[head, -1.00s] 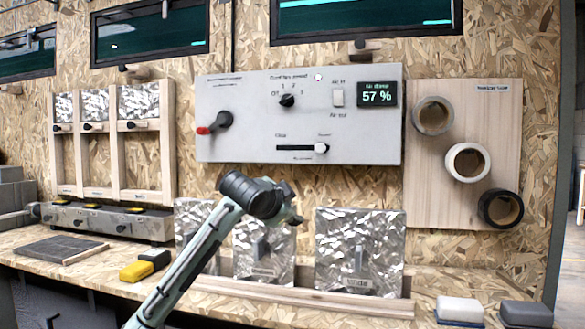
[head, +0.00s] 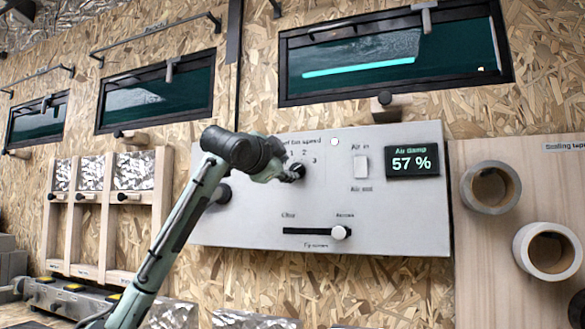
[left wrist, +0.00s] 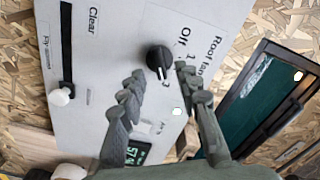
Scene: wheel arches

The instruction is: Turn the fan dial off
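The black round fan dial (left wrist: 158,58) is on a pale grey panel (head: 250,225), beside printed marks from Off to 3. A small light mark shows on the dial; I cannot tell surely which number it faces. My left gripper (left wrist: 160,70) is open in the left wrist view, with its fingertips on either side of the dial's near edge. No clear contact shows. In the head view my left gripper (head: 283,173) is at the dial (head: 298,170), partly covering it and the Off mark. My right gripper is in neither view.
The panel also carries a slider knob (head: 339,232), a white switch (head: 361,166) and a display (head: 412,162) reading 57 %. A dark lever (head: 222,193) is partly behind my left arm. Tape rolls (head: 547,251) hang at right; windows (head: 395,52) are above.

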